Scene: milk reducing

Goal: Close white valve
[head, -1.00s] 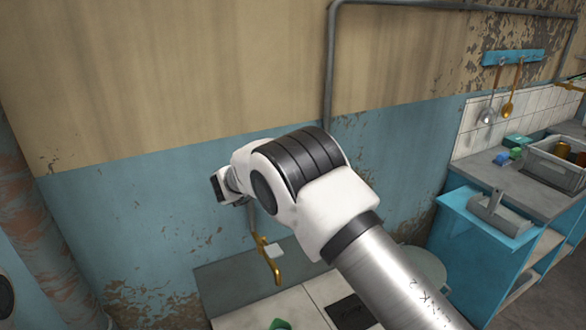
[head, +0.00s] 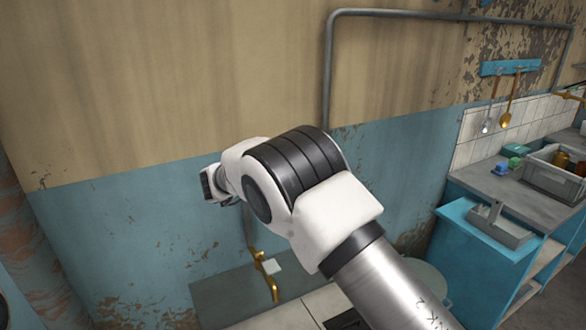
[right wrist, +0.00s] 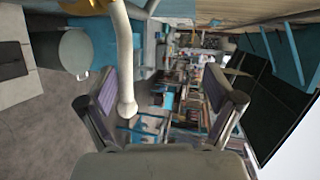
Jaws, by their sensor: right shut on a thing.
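In the right wrist view a long cream-white handle (right wrist: 124,60) with a rounded end hangs from a gold fitting (right wrist: 85,5) at the top edge. I take it for the white valve's handle. Its end lies between the fingers of my right gripper (right wrist: 165,108), nearer the left finger. In the head view my right arm reaches in from the lower right and I cannot make out the gripper's fingers. A gold pipe (head: 266,277) with a small white piece (head: 272,266) shows below the arm. My left gripper is not in view.
A blue and beige wall (head: 120,240) with peeling paint stands behind. A grey pipe (head: 328,80) runs along it. At the right are a blue cabinet (head: 475,250), a grey counter with a crate (head: 552,182) and hanging ladles (head: 505,118).

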